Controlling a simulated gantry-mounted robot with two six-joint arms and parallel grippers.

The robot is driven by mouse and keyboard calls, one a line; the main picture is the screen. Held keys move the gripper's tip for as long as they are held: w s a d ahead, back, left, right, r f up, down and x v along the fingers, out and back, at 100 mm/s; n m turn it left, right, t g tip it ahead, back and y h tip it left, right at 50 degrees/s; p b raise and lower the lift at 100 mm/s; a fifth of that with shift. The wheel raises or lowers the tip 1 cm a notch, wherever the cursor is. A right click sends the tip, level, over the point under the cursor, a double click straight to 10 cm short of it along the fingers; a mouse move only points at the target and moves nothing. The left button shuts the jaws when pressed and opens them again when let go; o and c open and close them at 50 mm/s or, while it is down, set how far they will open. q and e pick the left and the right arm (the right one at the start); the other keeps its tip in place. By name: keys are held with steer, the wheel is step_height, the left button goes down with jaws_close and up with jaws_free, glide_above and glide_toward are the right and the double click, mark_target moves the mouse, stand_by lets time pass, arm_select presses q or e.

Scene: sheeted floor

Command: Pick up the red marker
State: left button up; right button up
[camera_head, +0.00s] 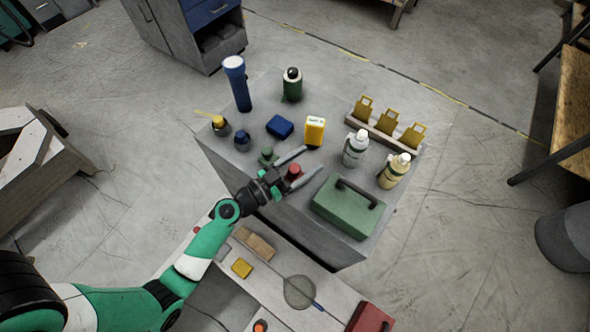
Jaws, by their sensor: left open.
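The red marker (294,171) shows as a short red-topped piece on the grey table, near its front edge. My left gripper (312,158) comes in from the lower left and is open. Its two fingers reach out on either side of the red marker, one behind it and one in front. I cannot tell whether either finger touches it. The lower part of the marker is hidden by the gripper. My right gripper is not in view.
A green marker-like piece (267,157) stands close behind the gripper. A green case (345,210) lies at the right front. Two bottles (355,147) and a yellow box (315,131) stand behind. A lower bench (330,297) with small items is in front.

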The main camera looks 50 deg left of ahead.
arm_select(q)
steer(key=shift+s+f, duration=0.1)
steer(key=shift+s, duration=0.05)
jaws_close()
stand_by(0.4)
step_height(320, 180, up, 5)
steer(key=p, duration=0.3)
steer(key=shift+s+d+f, duration=0.15)
steer(key=shift+f, duration=0.05)
steer(key=s+d+r+p, duration=0.6)
steer(key=s+r+p, duration=0.1)
steer(key=s, duration=0.4)
steer(key=shift+s+d+r, duration=0.35)
steer(key=shift+s+r, duration=0.05)
steer(key=shift+r, duration=0.35)
